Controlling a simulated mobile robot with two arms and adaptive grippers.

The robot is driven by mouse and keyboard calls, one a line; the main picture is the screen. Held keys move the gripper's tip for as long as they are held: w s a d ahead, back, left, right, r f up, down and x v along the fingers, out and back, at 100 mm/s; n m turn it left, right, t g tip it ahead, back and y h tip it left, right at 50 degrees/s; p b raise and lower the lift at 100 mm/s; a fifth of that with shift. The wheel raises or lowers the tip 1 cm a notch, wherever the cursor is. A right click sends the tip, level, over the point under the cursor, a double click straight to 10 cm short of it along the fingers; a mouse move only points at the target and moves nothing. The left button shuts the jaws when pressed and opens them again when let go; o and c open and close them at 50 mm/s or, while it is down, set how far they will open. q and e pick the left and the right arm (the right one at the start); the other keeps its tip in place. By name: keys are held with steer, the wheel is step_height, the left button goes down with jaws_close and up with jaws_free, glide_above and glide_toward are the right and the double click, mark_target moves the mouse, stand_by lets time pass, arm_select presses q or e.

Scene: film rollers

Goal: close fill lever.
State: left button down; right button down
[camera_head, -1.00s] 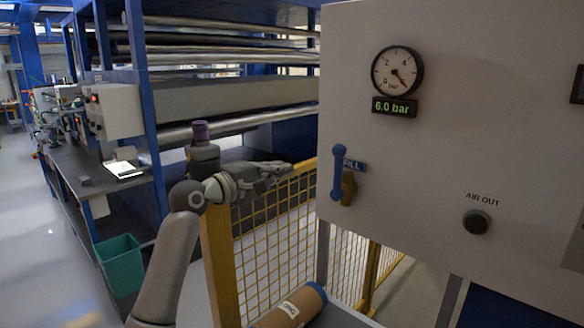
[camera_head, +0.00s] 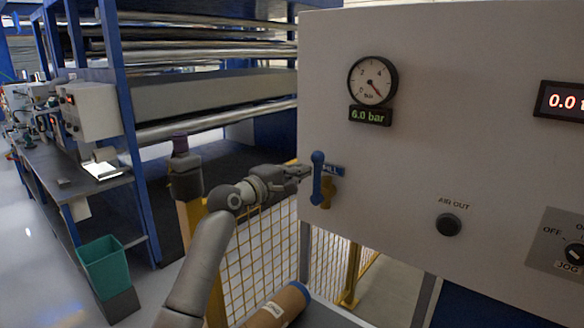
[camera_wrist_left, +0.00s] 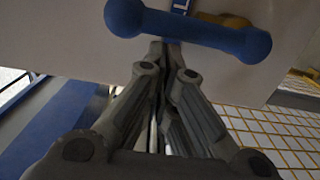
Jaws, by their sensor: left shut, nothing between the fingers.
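The blue fill lever (camera_head: 317,178) stands upright on the left part of the pale panel, in front of a brass valve body (camera_head: 328,190) and beside a blue FILL label (camera_head: 334,169). My left gripper (camera_head: 305,171) is shut and empty, with its fingertips close to the lever's left side. In the left wrist view the lever (camera_wrist_left: 190,28) crosses the top of the picture, just beyond the closed fingertips (camera_wrist_left: 158,48). I cannot tell whether they touch it. My right gripper is out of view.
The panel carries a gauge (camera_head: 372,80), a "6.0 bar" display (camera_head: 370,115), an AIR OUT port (camera_head: 449,224) and a JOG switch (camera_head: 573,254). A yellow mesh fence (camera_head: 262,250) and a brown roll (camera_head: 280,306) are below. A green bin (camera_head: 105,266) stands at left.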

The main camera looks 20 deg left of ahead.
arm_select(q)
steer(key=shift+a+f, duration=0.1)
stand_by(0.3)
steer(key=shift+d+m, duration=0.25)
steer(key=shift+m, duration=0.05)
